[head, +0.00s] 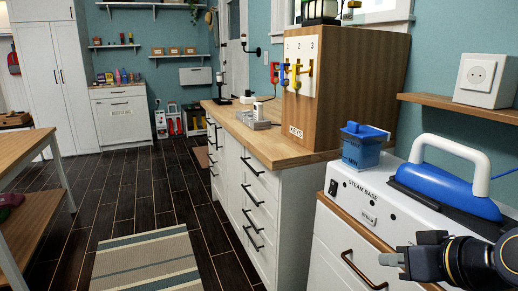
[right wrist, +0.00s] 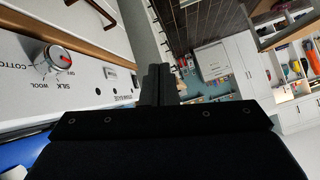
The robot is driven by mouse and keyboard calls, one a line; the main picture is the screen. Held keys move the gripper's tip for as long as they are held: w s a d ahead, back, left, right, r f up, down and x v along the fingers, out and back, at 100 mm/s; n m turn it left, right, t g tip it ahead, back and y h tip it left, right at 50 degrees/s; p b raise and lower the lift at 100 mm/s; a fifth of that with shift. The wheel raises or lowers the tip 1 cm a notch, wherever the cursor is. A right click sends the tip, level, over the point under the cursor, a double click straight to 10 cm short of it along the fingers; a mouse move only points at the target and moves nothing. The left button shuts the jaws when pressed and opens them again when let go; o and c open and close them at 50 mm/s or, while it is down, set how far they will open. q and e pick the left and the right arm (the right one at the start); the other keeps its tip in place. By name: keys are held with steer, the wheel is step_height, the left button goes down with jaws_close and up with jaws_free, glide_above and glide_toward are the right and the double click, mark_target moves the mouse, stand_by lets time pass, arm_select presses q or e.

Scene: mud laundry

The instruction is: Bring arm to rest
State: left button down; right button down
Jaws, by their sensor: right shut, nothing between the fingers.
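My right gripper (head: 392,260) comes in at the lower right of the head view, in front of the steam base (head: 375,195). In the right wrist view its two dark fingers (right wrist: 159,84) are together, shut, with nothing between them. The gripper is near the front of the white steam base, whose dial and labels show at the left of the right wrist view (right wrist: 90,85). I cannot tell the exact gap between them. My left arm and gripper are not in view.
A blue iron (head: 445,185) with a white handle rests on the steam base, beside a blue water cup (head: 362,146). A wooden key box (head: 345,85) stands on the counter (head: 240,130). A wooden shelf (head: 460,107) juts from the right wall. The dark floor at left is largely open.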

steer(key=s+a+f+m+g, duration=0.3)
steer(key=s+f+g, duration=0.1)
steer(key=s+f, duration=1.2)
step_height(320, 180, up, 22)
steer(key=w+p, duration=0.1)
steer(key=p, duration=2.2)
steer(key=shift+d+h, duration=0.15)
steer(key=shift+h, duration=0.15)
steer(key=shift+w, duration=0.1)
